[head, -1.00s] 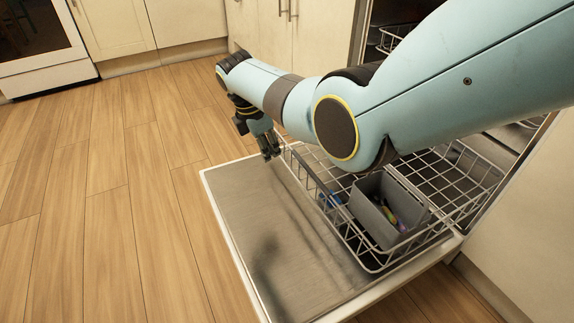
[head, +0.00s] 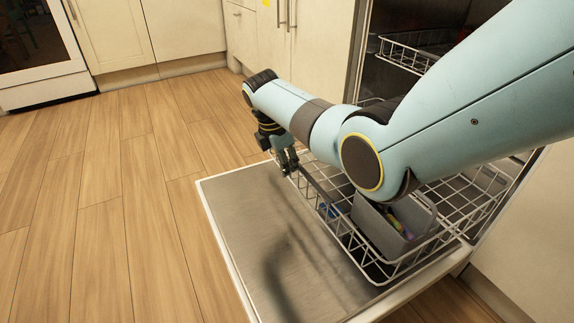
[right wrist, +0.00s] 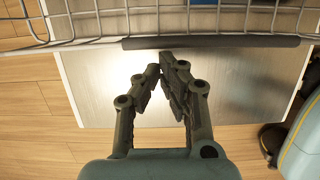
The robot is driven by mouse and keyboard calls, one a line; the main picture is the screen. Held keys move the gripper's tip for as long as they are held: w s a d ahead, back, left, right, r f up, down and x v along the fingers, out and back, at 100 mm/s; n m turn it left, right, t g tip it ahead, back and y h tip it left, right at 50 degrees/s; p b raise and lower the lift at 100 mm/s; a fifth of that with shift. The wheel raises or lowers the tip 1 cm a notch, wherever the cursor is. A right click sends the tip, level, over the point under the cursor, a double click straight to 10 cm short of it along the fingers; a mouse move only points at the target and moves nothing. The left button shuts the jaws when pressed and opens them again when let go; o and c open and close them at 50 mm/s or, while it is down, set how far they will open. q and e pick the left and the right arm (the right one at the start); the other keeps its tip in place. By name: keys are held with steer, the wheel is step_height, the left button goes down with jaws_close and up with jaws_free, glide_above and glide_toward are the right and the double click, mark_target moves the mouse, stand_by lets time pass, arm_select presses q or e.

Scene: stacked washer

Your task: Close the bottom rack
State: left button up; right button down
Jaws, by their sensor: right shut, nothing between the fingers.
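The bottom rack (head: 378,282) is a grey wire basket, pulled out over the lowered dishwasher door (head: 250,220). A grey cutlery basket (head: 385,230) stands in it. My right gripper (head: 287,160) is at the far end of the rack's front side, on the door side of it, pointing down. In the right wrist view its fingertips (right wrist: 163,62) are together and empty, close to the dark bar (right wrist: 215,41) along the rack's front. I cannot tell whether they touch it. My right arm hides part of the rack. My left gripper is not in view.
An upper rack (head: 410,50) shows inside the dishwasher. White cabinets (head: 150,25) and an oven (head: 40,80) stand at the back. The wooden floor (head: 110,220) left of the door is clear. A white panel (head: 525,240) is at the right.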

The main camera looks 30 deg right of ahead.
steer(key=shift+d, duration=0.1)
